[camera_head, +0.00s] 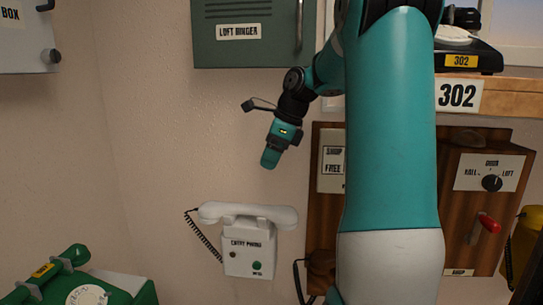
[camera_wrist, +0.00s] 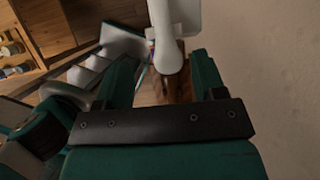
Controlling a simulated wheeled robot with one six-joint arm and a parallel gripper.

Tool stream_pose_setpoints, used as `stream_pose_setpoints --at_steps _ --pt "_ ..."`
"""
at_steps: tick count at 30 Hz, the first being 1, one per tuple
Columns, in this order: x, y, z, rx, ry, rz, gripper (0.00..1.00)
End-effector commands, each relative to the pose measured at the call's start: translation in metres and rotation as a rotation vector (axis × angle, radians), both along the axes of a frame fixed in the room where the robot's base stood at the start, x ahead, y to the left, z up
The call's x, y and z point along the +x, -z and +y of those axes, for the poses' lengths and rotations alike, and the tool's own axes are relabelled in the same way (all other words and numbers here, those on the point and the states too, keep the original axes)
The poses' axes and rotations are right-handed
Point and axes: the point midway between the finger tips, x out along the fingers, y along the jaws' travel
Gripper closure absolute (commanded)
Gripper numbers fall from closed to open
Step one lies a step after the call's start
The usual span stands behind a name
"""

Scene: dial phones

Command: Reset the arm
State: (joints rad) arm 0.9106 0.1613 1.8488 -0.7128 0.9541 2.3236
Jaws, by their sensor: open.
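My gripper (camera_head: 269,158) hangs from the teal arm in front of the wall, above the white entry phone (camera_head: 249,259). In the head view its fingers point down and the gap between them cannot be seen. In the wrist view my gripper (camera_wrist: 163,75) has its two teal fingers apart. The white handset (camera_head: 248,214) lies across the top of the entry phone. In the wrist view a white rounded part (camera_wrist: 167,50), likely this handset, shows beyond and between the fingers; I see no contact.
A grey-green box labelled LOFT RINGER (camera_head: 250,32) hangs above my gripper. A green phone (camera_head: 85,285) stands at lower left. The wall left of my gripper is bare.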

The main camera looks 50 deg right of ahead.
Motion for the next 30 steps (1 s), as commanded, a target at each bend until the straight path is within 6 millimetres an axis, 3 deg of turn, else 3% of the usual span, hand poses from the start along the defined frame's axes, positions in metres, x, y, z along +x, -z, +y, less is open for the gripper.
stream_pose_setpoints --at_steps 12,16,20,23,26,30 --pt "0.001 0.001 0.001 -0.002 -0.007 -0.001 0.36" --pt "0.006 0.006 0.022 -0.025 -0.118 -0.017 0.36" --pt "0.016 0.02 0.081 -0.096 -0.457 -0.071 0.36" --pt "0.014 0.037 0.148 -0.175 -0.861 -0.148 0.36" --pt "0.0 0.055 0.21 -0.253 -1.271 -0.243 0.36" --pt "-0.039 0.082 0.285 -0.354 -1.842 -0.404 0.36"
